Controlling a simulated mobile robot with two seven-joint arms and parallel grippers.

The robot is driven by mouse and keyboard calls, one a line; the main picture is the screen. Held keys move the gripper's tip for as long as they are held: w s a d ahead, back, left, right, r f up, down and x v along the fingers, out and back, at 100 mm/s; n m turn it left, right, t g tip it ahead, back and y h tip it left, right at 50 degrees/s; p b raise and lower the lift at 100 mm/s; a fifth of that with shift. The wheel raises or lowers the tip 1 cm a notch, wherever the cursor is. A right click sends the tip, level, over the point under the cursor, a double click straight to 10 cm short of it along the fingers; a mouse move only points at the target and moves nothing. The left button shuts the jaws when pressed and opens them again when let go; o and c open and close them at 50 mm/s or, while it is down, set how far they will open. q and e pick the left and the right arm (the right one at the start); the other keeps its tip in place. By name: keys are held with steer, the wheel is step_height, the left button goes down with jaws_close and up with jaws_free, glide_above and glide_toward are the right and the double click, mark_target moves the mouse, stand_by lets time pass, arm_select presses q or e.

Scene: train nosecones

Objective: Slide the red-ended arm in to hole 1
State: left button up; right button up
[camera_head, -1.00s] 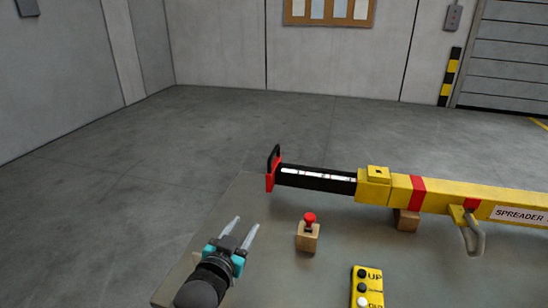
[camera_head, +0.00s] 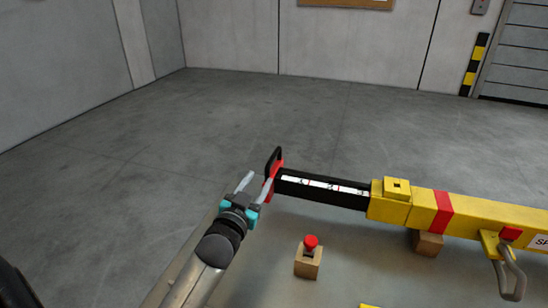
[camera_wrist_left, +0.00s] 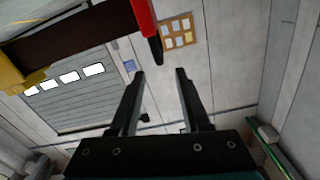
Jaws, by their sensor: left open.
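The black arm (camera_head: 325,191) has a red end plate (camera_head: 275,178) with a black handle (camera_head: 272,158) at its left end. It sticks out of the left end of the yellow spreader beam (camera_head: 470,215), with a white numbered strip along it. My left gripper (camera_head: 256,184) is open and empty, its fingers pointing up beside the red end. In the left wrist view the red end (camera_wrist_left: 143,16) and black handle (camera_wrist_left: 156,48) are above the open fingers (camera_wrist_left: 160,75). My right gripper is not in view.
A red-topped pin in a wooden block (camera_head: 309,258) stands on the table in front of the arm. A wooden block (camera_head: 427,242) supports the beam. A grey hook (camera_head: 512,280) hangs from the beam. The floor beyond the table is clear.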

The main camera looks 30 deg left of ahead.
arm_select(q)
steer(key=b, duration=0.2)
glide_toward(278, 149)
steer(key=x, duration=0.4)
steer(key=shift+w+a+f, duration=0.15)
steer(key=shift+w+f, duration=0.25)
steer(key=shift+x, duration=0.85)
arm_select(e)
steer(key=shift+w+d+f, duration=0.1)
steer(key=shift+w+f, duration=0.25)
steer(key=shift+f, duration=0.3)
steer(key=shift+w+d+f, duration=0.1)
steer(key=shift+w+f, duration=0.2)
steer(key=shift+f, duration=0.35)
arm_select(q)
jaws_close()
